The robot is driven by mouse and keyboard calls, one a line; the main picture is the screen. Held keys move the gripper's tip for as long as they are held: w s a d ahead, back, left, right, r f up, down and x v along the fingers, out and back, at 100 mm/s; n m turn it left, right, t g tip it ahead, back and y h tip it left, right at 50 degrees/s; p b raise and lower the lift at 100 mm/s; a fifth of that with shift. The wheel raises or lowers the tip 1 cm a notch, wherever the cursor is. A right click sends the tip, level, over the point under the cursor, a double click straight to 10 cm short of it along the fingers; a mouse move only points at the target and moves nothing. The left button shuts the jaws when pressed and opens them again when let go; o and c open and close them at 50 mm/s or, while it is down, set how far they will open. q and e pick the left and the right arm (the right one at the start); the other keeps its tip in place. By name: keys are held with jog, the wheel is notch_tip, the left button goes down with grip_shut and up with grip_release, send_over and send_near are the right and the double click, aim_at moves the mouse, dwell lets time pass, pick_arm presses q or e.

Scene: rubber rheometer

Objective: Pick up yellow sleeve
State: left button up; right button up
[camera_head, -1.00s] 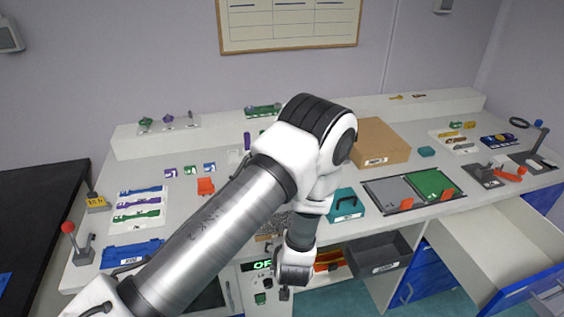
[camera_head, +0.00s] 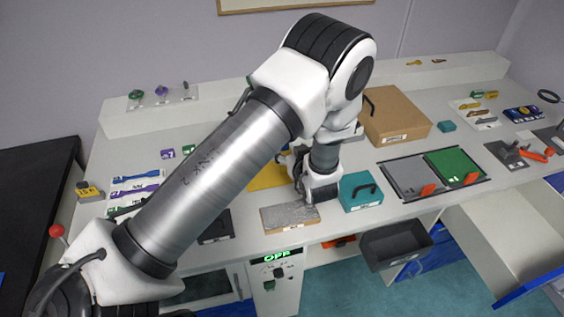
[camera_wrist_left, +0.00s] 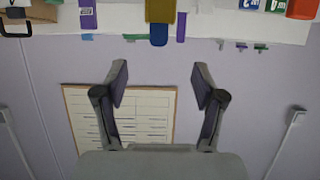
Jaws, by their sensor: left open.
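A flat yellow piece (camera_head: 268,177) lies on the bench in the head view, partly hidden behind my left arm. In the left wrist view, whose picture is upside down, a dark yellow piece (camera_wrist_left: 161,11) shows at the top edge with a blue end. I cannot tell whether either is the yellow sleeve. My left gripper (camera_head: 297,178) is low over the bench, just right of the flat yellow piece. It is open and empty in the left wrist view (camera_wrist_left: 160,78), with the dark yellow piece beyond the gap between its fingers. My right gripper is out of view.
A grey speckled block (camera_head: 290,218) and a teal box (camera_head: 360,192) with a handle stand close to my left gripper. A cardboard box (camera_head: 395,118) is behind. Grey and green plates (camera_head: 455,168) lie at right. An open drawer (camera_head: 500,230) juts out at front right.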

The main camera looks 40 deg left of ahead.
pick_arm(q)
notch_tip(320, 180, down, 4)
jog(key=b, duration=0.3)
jog(key=p, duration=0.4)
send_over(285, 170)
jog(key=shift+w+a+f, duration=0.15)
jog(key=shift+f, duration=0.4)
jog(key=shift+w+a+f, duration=0.1)
jog(key=shift+f, duration=0.4)
jog(key=shift+w+a+f, duration=0.25)
jog(key=shift+f, duration=0.05)
jog(key=shift+s+d+r, duration=0.1)
jog(key=shift+d, duration=0.05)
jog(key=c, duration=1.2)
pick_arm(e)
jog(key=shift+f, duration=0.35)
